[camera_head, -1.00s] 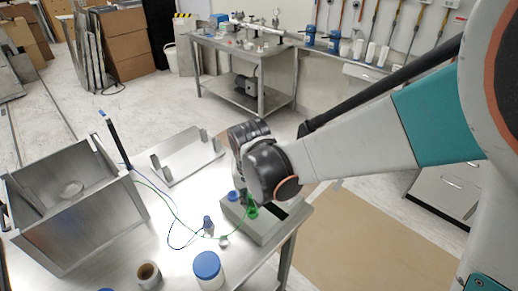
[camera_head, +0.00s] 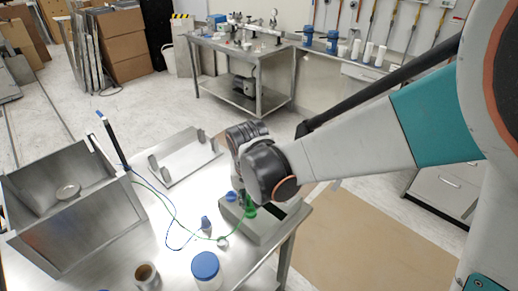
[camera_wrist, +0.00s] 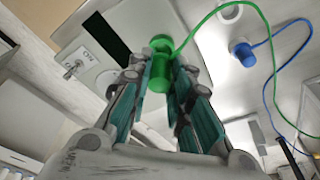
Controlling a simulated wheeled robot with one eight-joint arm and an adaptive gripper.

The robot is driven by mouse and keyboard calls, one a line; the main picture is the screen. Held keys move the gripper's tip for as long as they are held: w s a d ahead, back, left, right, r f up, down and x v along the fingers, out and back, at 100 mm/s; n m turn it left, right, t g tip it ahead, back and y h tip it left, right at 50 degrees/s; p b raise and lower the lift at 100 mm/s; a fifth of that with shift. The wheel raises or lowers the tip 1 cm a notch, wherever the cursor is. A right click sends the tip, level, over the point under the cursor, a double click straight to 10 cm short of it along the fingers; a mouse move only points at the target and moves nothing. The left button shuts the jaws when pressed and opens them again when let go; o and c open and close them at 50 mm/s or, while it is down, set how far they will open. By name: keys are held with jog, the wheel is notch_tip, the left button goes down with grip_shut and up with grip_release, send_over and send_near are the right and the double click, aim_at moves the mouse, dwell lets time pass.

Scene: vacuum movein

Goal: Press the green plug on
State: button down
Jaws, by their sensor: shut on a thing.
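The green plug (camera_wrist: 160,62) is a green cylinder with a green cable, at the top of the grey box (camera_wrist: 65,35) in the wrist view. My gripper (camera_wrist: 160,85) has a finger on each side of it and is shut on it. In the head view the green plug (camera_head: 250,208) shows below my wrist, on the grey box (camera_head: 265,232) at the table's right edge. My fingers are mostly hidden there by the wrist. I cannot tell how deep the plug sits.
A toggle switch (camera_wrist: 75,66) is on the box's other side. A blue-lidded jar (camera_head: 206,268), a brown-filled cup (camera_head: 146,273) and an open metal box (camera_head: 75,215) stand on the table.

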aim_at(251, 205)
jog(key=shift+f+b, duration=0.3)
jog(key=shift+f, duration=0.05)
dwell(0.3)
jog(key=shift+f, duration=0.25)
jog(key=shift+s+f+b, duration=0.1)
jog(key=shift+f+b, duration=0.85)
jog(key=shift+b, duration=0.2)
dwell(3.1)
jog(key=c, duration=0.9)
grip_release()
jog(key=shift+r, duration=0.1)
jog(key=shift+r+p, duration=5.8)
jog(key=shift+r, duration=2.15)
